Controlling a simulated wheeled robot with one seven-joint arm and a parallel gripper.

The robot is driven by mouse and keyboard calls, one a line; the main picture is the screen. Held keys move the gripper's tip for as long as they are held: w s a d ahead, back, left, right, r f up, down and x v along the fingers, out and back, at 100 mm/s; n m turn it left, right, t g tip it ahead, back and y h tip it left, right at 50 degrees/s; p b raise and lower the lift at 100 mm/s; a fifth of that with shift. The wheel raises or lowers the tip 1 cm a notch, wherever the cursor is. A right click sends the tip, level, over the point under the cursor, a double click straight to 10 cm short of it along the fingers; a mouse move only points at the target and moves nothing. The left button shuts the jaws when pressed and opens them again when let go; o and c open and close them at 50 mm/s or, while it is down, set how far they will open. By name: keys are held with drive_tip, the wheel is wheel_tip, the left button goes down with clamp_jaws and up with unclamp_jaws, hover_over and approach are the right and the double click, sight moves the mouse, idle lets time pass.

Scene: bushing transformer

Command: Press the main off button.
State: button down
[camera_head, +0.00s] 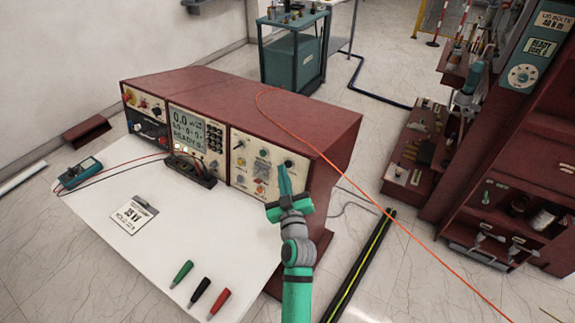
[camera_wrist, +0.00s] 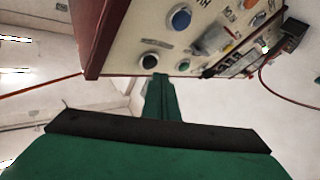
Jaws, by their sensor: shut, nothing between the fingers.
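My gripper (camera_head: 284,178) is shut and empty, its green fingers raised in front of the right end of the red console's right panel (camera_head: 262,145). In the wrist view the fingertips (camera_wrist: 159,82) overlap the panel's edge near a dark green round button (camera_wrist: 150,61). I cannot tell whether they touch the panel. Close by are a small dark round button (camera_wrist: 184,65) and a blue round button (camera_wrist: 180,19). The panel's labels are too small or cut off to tell which button is main off. The fingers hide part of the panel's right side in the head view.
The white tabletop (camera_head: 150,240) in front of the console holds a multimeter (camera_head: 80,172), a tag card (camera_head: 134,214), a black terminal block (camera_head: 190,170) and several probes. An orange cable (camera_head: 330,160) runs over the console. A red cabinet (camera_head: 540,150) stands at right.

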drive_tip(key=shift+w+d, duration=0.1)
drive_tip(key=shift+w+d+f, duration=0.1)
drive_tip(key=shift+w+d, duration=0.05)
drive_tip(key=shift+w, duration=0.1)
drive_tip(key=shift+w+d+f, duration=0.1)
drive_tip(key=shift+w+d, duration=0.15)
drive_tip(key=shift+w, duration=0.1)
idle(1.0)
idle(0.3)
drive_tip(key=shift+s+a+r, duration=0.2)
drive_tip(key=shift+s+a, duration=0.3)
drive_tip(key=shift+s, duration=0.2)
drive_tip(key=shift+s+a+r, duration=0.2)
drive_tip(key=shift+s+a, duration=0.3)
drive_tip(key=shift+s, duration=0.15)
drive_tip(key=shift+s+a+r, duration=0.2)
drive_tip(key=shift+s+a, duration=0.25)
drive_tip(key=shift+s, duration=0.2)
drive_tip(key=shift+s+a+r, duration=0.2)
drive_tip(key=shift+s+a, duration=0.3)
drive_tip(key=shift+s, duration=0.15)
drive_tip(key=shift+d, duration=0.1)
